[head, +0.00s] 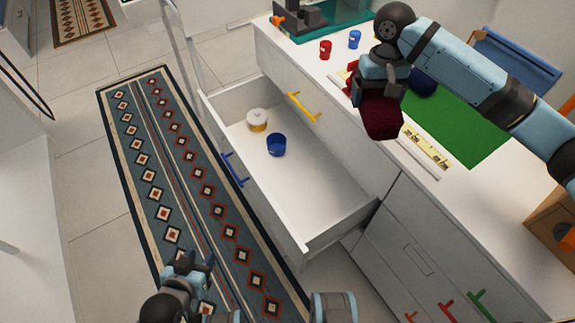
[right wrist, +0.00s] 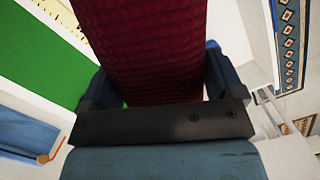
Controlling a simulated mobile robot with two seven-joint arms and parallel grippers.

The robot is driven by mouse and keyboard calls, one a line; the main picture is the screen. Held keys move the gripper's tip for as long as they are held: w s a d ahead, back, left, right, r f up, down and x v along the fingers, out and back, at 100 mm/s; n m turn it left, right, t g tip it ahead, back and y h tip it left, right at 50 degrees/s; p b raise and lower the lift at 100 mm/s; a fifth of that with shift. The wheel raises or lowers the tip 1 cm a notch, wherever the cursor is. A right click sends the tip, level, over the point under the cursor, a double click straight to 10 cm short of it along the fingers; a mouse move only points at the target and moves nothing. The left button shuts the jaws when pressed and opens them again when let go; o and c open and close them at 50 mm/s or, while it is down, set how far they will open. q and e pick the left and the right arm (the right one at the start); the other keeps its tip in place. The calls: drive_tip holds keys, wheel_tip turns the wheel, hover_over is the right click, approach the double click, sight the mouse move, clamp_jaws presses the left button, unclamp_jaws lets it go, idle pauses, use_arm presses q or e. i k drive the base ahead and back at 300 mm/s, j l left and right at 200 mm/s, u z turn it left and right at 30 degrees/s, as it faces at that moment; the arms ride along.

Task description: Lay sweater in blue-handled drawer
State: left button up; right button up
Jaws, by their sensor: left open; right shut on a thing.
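The dark red sweater (head: 382,117) is folded into a bundle and also fills the upper middle of the right wrist view (right wrist: 150,45). My right gripper (head: 384,84) is shut on it, above the counter's front edge and to the right of the open drawer. The blue-handled drawer (head: 330,225) is pulled out; its blue handle (head: 232,170) is on the front panel. A white and yellow jar (head: 257,120) and a blue cup (head: 276,145) stand inside at the far left end. My left gripper (head: 190,268) is open and empty, low over the rug.
The white counter (head: 300,50) holds a green mat (head: 465,130), a dark blue item (head: 424,84), a red cup (head: 326,50), a blue cup (head: 355,39) and a yellow ruler-like strip (head: 428,148). A yellow-handled drawer (head: 305,106) is shut. The drawer's near right floor is clear.

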sight(311, 206)
drive_tip(key=i+j, duration=0.1)
drive_tip(key=j, duration=0.8)
drive_tip(key=i+j, duration=0.4)
drive_tip(key=i, duration=0.15)
drive_tip(key=l, duration=0.15)
drive_tip(key=k, duration=0.05)
